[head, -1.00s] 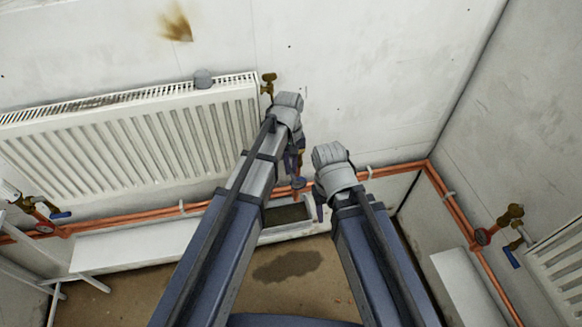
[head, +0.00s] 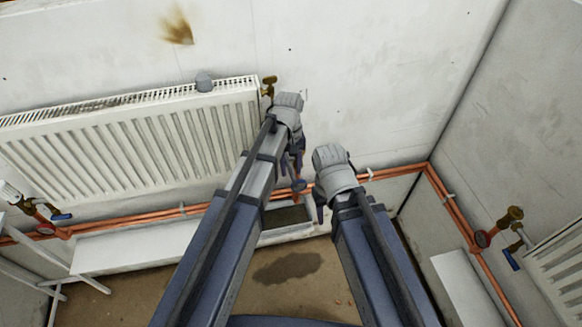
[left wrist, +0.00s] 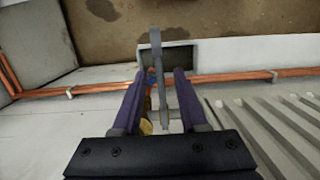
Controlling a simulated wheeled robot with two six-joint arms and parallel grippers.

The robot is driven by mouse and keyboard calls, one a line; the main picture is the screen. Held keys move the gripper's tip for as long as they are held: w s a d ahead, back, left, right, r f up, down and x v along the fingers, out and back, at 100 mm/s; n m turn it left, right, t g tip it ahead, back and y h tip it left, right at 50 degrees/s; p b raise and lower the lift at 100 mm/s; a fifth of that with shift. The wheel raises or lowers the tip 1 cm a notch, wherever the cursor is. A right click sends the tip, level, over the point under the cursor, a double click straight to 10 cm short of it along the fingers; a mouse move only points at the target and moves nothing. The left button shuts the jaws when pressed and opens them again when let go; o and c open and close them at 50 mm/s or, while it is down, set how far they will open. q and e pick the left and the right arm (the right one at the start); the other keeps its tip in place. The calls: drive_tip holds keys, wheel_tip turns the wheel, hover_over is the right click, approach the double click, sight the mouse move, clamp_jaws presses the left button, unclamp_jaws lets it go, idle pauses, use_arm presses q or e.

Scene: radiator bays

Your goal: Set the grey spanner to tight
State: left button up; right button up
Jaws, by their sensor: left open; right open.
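The grey spanner (left wrist: 156,58) shows in the left wrist view as a long bar with a wider end. It passes between the two dark purple fingers of my left gripper (left wrist: 165,76). The fingers stand apart on either side of it, and I see gaps. A brass fitting (left wrist: 146,124) shows behind the fingers, partly hidden by the gripper body. In the head view my left gripper (head: 298,160) is below the right end of the radiator, and my own wrist hides most of the spanner. My right gripper (head: 319,205) is open and empty, off to the right.
A white radiator (head: 130,140) hangs on the wall with a brass valve (head: 269,86) at its top corner. Copper pipes (head: 400,167) run low along the walls. A shallow tray (head: 288,232) lies below.

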sight(291, 171)
use_arm(q)
drive_tip(key=r+p, duration=0.5)
drive_tip(key=w+r+p, duration=0.1)
drive_tip(key=r+p, duration=0.1)
drive_tip(key=shift+a+r, duration=0.15)
drive_tip(key=shift+r, duration=0.15)
drive_tip(key=shift+f, duration=0.1)
drive_tip(key=shift+s+f+t+b, duration=0.5)
drive_tip(key=shift+s+f+b, duration=0.05)
drive_tip(key=shift+s+f, duration=0.2)
drive_tip(key=shift+d, duration=0.2)
drive_tip(key=shift+w+f, duration=0.15)
drive_tip(key=shift+f, duration=0.05)
wheel_tip(291, 171, down, 7)
drive_tip(key=b, duration=0.8)
drive_tip(key=shift+f, duration=0.2)
